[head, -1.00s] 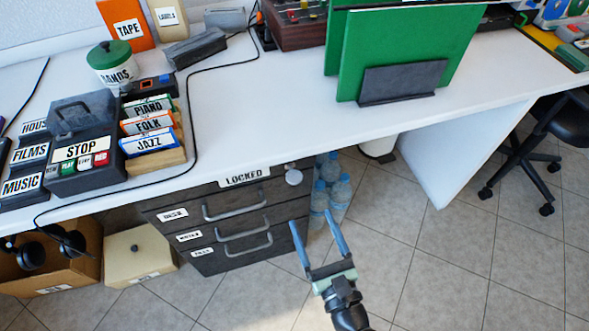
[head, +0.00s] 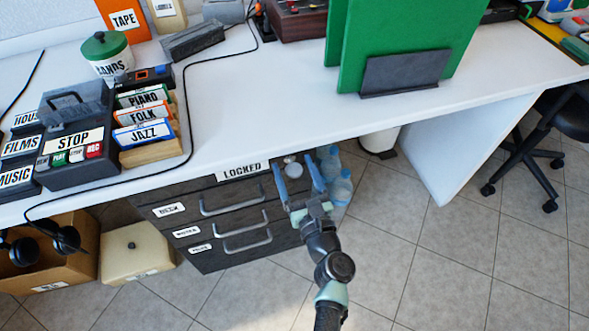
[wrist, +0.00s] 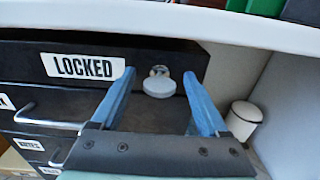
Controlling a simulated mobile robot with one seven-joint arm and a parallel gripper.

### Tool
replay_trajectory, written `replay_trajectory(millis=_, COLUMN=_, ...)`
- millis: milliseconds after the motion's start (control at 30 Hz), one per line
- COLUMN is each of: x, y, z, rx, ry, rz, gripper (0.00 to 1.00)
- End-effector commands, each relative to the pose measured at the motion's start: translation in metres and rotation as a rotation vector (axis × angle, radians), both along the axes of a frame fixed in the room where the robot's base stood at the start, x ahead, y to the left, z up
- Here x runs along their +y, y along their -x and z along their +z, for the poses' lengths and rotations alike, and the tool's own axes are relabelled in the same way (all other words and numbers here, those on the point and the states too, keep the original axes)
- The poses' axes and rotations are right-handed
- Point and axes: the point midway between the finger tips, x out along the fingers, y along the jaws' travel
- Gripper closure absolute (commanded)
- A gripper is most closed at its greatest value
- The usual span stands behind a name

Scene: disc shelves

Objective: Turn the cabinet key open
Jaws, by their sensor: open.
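The dark drawer cabinet (head: 190,228) stands under the white desk, with a "LOCKED" label (head: 242,170) on its top strip. The pale round key (head: 293,168) sits at the top right of the cabinet front; it also shows in the wrist view (wrist: 159,86), with a small metal part above its disc. My gripper (head: 295,178) is open, its two blue fingers pointing at the cabinet front. In the wrist view the key appears between the fingertips (wrist: 158,76), beyond or level with them; I see no contact. The exact gap in depth cannot be told.
The white desk edge (head: 370,121) overhangs just above the cabinet. Water bottles (head: 336,176) stand right of the cabinet, and a white bin (head: 379,142) is farther right. Drawer handles (head: 232,203) stick out below the key. The floor in front is clear.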

Motion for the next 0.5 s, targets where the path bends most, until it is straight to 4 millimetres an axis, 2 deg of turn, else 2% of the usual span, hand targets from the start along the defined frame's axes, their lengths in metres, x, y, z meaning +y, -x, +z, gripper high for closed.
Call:
replay_trajectory(millis=167, x=0.0003, y=0.0000, z=0.0001, rx=0.000, ry=0.000, rz=0.001, gripper=0.22)
replay_trajectory(millis=500, x=0.0003, y=0.0002, z=0.0002, rx=0.000, ry=0.001, rz=0.001, gripper=0.82)
